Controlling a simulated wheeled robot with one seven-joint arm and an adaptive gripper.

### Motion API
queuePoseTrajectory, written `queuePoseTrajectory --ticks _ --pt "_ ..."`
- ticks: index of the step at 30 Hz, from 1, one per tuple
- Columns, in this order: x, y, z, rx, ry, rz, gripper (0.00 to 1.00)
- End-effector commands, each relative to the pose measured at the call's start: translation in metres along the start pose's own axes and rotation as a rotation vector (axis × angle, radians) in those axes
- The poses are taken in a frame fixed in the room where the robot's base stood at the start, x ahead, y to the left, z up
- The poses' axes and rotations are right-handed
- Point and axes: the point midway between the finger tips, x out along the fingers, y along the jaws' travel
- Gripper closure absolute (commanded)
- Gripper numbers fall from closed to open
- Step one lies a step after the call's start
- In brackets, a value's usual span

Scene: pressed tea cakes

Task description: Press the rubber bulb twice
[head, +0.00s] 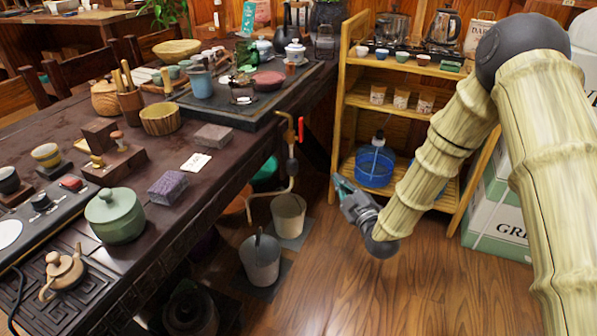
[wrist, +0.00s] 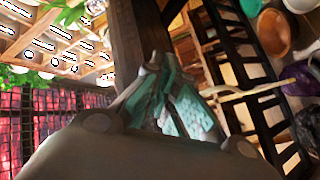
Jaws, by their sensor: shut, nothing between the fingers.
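A pale tube (head: 288,183) hangs at the table's right edge, with a red handle (head: 300,130) near its top. A small greyish swelling (head: 291,166) partway down the tube may be the rubber bulb, but it is too small to be sure. My gripper (head: 342,184) is to the right of the tube, apart from it, with its teal fingers pointing up and left. It is shut and empty. In the wrist view my fingers (wrist: 172,103) are close together, and I cannot make out the bulb there.
A wooden shelf (head: 345,110) with a blue basin (head: 375,166) stands behind my gripper. The wooden floor (head: 400,290) in front is clear.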

Motion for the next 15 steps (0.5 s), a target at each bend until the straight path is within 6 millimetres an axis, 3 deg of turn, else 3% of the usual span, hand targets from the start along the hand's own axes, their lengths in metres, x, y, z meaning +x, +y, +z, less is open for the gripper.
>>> queuePoseTrajectory --ticks 15 --pt "0.0088 -0.0069 -0.0068 0.003 0.001 0.0 1.0"
